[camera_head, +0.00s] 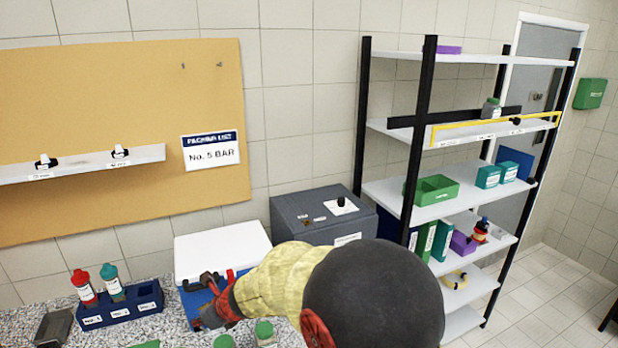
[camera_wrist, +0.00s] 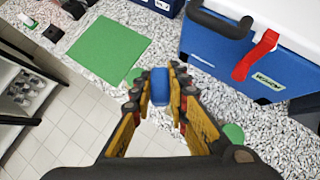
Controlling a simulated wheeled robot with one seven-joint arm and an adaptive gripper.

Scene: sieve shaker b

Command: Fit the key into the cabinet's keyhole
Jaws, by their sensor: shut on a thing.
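My gripper (camera_wrist: 158,95) is shut on a small blue piece (camera_wrist: 160,86), held upright between the fingertips above the counter. It looks like the head of the key; its shaft cannot be made out. In the head view my gripper (camera_head: 211,316) is low, in front of the blue and white cool box, and the held piece cannot be made out there. A grey box (camera_head: 305,231) with a black knob on top stands on the counter behind my arm. I cannot tell whether it is the cabinet, and no keyhole can be made out.
The cool box (camera_head: 221,246) has a dark handle and a red latch (camera_wrist: 256,55). Left of it stands a blue rack (camera_head: 122,306) with red and teal bottles. A green mat (camera_wrist: 108,50) lies near the counter's edge. A shelf unit (camera_head: 446,213) stands right.

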